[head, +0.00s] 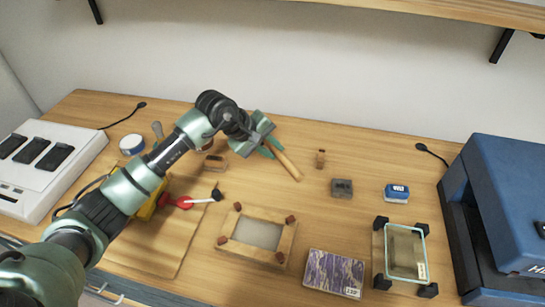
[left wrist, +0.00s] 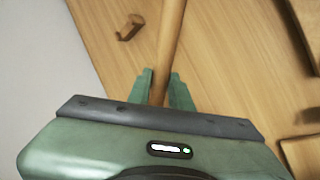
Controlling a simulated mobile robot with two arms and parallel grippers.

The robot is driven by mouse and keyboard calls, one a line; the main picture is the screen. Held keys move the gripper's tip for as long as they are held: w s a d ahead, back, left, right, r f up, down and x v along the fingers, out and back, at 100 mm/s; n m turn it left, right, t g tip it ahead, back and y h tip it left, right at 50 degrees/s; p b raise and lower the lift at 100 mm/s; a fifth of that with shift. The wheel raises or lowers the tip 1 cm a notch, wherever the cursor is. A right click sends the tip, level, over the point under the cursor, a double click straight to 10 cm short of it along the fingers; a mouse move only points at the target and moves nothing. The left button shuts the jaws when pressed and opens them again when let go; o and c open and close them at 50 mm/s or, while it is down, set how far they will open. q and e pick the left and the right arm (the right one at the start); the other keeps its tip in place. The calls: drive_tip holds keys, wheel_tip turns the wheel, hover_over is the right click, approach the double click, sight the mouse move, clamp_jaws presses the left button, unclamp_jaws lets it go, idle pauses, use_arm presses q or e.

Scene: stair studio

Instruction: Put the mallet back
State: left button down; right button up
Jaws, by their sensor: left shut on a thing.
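My left gripper (head: 268,147) is over the back middle of the table and is shut on a wooden handle (head: 286,164), which I take to be the mallet's. The handle slants down to the right in the head view. In the left wrist view, the handle (left wrist: 170,38) runs between the two green fingertips (left wrist: 161,84) and up past the top edge. The mallet's head cannot be made out in either view. My right gripper is not in view.
A small wooden peg (head: 320,158) stands right of the handle. A grey block (head: 342,188), a blue-and-white box (head: 396,193), a wooden frame (head: 232,245), a patterned box (head: 334,274) and a glass-topped stand (head: 421,268) lie nearer or right. A blue machine (head: 515,190) bounds the right side.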

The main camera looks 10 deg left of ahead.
use_arm(q)
wheel_tip(320, 180, down, 4)
drive_tip(key=shift+f+p, duration=0.1)
drive_tip(key=shift+p, duration=0.35)
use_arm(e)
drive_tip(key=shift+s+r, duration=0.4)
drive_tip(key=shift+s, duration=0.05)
use_arm(q)
drive_tip(key=shift+f, duration=0.15)
drive_tip(key=c, duration=1.3)
unclamp_jaws()
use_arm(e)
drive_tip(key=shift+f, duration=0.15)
